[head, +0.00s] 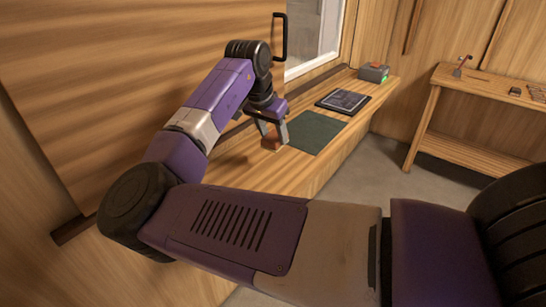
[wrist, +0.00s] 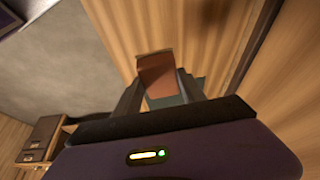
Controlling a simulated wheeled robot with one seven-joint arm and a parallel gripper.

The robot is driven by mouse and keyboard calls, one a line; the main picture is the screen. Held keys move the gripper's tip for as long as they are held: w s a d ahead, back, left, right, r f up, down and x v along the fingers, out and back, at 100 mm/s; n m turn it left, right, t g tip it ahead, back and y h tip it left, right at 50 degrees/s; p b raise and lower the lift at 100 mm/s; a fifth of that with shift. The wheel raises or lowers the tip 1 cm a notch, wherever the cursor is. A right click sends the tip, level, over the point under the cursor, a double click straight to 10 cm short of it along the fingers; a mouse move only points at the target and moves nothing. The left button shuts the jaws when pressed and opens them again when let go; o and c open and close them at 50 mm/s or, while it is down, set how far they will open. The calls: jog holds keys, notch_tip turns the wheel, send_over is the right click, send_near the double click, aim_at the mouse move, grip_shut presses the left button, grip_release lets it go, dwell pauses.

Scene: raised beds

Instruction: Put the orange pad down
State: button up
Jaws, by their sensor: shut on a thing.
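The orange pad (wrist: 157,74) shows in the wrist view as a flat reddish-brown piece between my two fingers. In the head view only a small part of the orange pad (head: 268,144) shows, low between the fingertips. My gripper (head: 273,137) is shut on it, pointing down over the wooden bench (head: 240,165), just left of a dark green mat (head: 316,132). A strip of green shows below the pad in the wrist view. I cannot tell whether the pad touches the bench.
A dark framed panel (head: 343,102) and a grey device with a green light (head: 373,73) lie farther along the bench. A wooden wall stands behind, with a black handle (head: 280,38) beside a window. A second wooden table (head: 490,88) is at the right, across open floor.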

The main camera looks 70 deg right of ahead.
aim_at(269, 148)
notch_tip(269, 148, down, 9)
jog(key=shift+p, duration=0.6)
jog(key=shift+f, duration=0.2)
jog(key=o, duration=1.2)
jog(key=shift+f+b, duration=0.1)
jog(key=shift+b, duration=0.35)
jog(key=v, duration=0.5)
jog(key=b+v, duration=0.1)
jog(key=v, duration=0.2)
jog(key=shift+s+a, duration=0.1)
jog(key=shift+s, duration=0.2)
